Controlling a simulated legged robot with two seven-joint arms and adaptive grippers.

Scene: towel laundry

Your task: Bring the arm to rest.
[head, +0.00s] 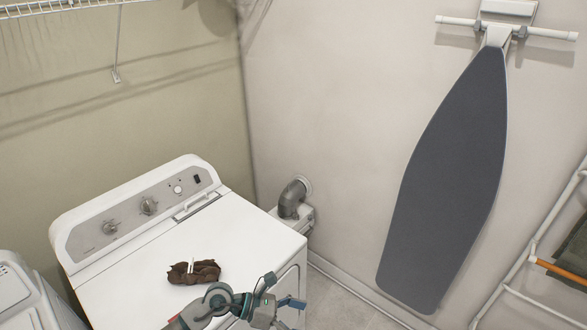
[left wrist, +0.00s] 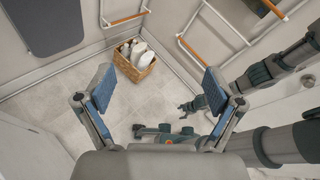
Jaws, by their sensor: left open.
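A crumpled brown towel (head: 207,271) with a small white tag lies on top of the white dryer (head: 232,235). My left gripper (head: 280,293) is at the bottom of the head view, by the dryer's front right edge, to the right of the towel and apart from it. In the left wrist view my left gripper (left wrist: 160,85) has its blue-padded fingers wide apart with nothing between them, over the floor. My right arm shows at the right of that view, with what looks like its gripper (left wrist: 192,104) small and low; its jaw state is unclear.
An ironing board (head: 450,180) hangs on the wall. A rack with orange bars (head: 555,268) stands at the right. Another white appliance (head: 30,300) is at the lower left. A wicker basket (left wrist: 135,70) with white items sits on the floor (left wrist: 60,105), which is otherwise largely clear.

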